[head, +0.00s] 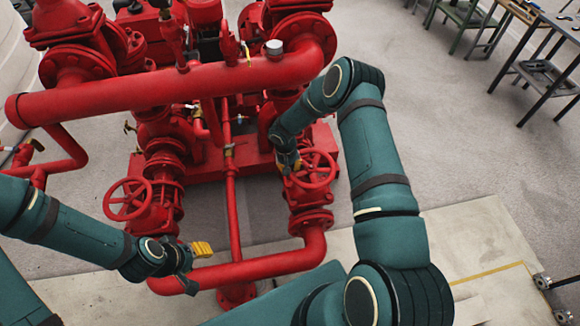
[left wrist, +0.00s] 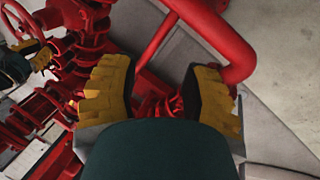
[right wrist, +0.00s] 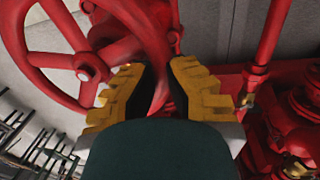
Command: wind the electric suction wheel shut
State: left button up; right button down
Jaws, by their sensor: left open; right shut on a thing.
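Two red handwheels stand on the suction pipework. The right handwheel (head: 322,181) has my right gripper (head: 289,161) at its left rim. In the right wrist view the yellow fingers (right wrist: 159,72) are shut on the rim of this spoked red wheel (right wrist: 32,58), with its hub to the left. The left handwheel (head: 118,207) is free of both grippers. My left gripper (head: 196,266) is open and empty, low beside the bottom red pipe; its fingers show spread in the left wrist view (left wrist: 165,88). The right wheel (left wrist: 22,12) shows partly at that view's upper left.
A thick red horizontal pipe (head: 160,88) runs above the wheels. A thin vertical red pipe (head: 232,205) stands between them, and a low curved pipe (head: 262,268) crosses in front. Tables (head: 545,70) stand far right; the floor between is clear.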

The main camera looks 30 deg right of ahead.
jog(key=shift+f, duration=0.1)
jog(key=m+b, duration=0.1)
jog(key=w+m+b, duration=0.1)
jog(key=b, duration=0.1)
jog(key=shift+d+f+b, duration=0.25)
jog(key=shift+d+b, duration=0.05)
jog(key=shift+d, duration=0.1)
jog(key=shift+w+d+m+b, duration=0.25)
jog(key=shift+w+m+b, duration=0.05)
jog(key=shift+m+b, duration=0.3)
jog(key=shift+r, duration=0.2)
jog(key=c, duration=0.9)
grip_release()
jog(key=shift+w+d, duration=0.1)
jog(key=shift+w, duration=0.05)
jog(key=shift+r, duration=0.15)
